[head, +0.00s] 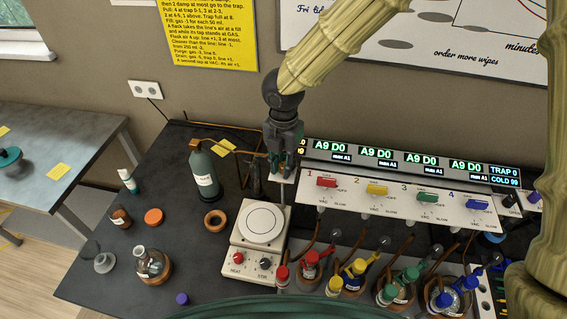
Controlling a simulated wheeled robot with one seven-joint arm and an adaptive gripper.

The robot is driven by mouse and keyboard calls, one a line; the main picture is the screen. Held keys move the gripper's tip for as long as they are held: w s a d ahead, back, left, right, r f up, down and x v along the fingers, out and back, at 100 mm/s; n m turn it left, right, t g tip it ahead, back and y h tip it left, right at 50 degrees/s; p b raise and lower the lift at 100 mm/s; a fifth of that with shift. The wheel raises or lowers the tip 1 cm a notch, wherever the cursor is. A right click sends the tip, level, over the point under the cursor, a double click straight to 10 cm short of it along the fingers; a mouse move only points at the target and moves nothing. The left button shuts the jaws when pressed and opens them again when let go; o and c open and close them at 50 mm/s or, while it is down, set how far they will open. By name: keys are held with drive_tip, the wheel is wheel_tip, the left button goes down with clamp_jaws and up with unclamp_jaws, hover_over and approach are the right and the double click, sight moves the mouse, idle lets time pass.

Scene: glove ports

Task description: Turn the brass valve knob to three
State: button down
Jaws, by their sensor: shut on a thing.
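My gripper (282,174) points down at the back of the dark bench, left of the valve panel. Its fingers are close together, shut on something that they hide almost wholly. A thin brass line (236,151) runs from the top of the green gas bottle (203,172) toward the fingers, so the held thing appears to be the brass valve knob. The knob's pointer and scale cannot be made out, so its setting cannot be read.
A hotplate (261,225) with an upright rod stands just below my gripper. The panel (395,190) with red, yellow, green and blue taps is to the right, displays above it, flasks in front. A round flask (150,263) and small jars stand at left.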

drive_tip(key=shift+s+f+m, duration=0.1)
drive_tip(key=shift+m, duration=0.9)
drive_tip(key=c, duration=1.3)
unclamp_jaws()
drive_tip(key=shift+o, duration=0.2)
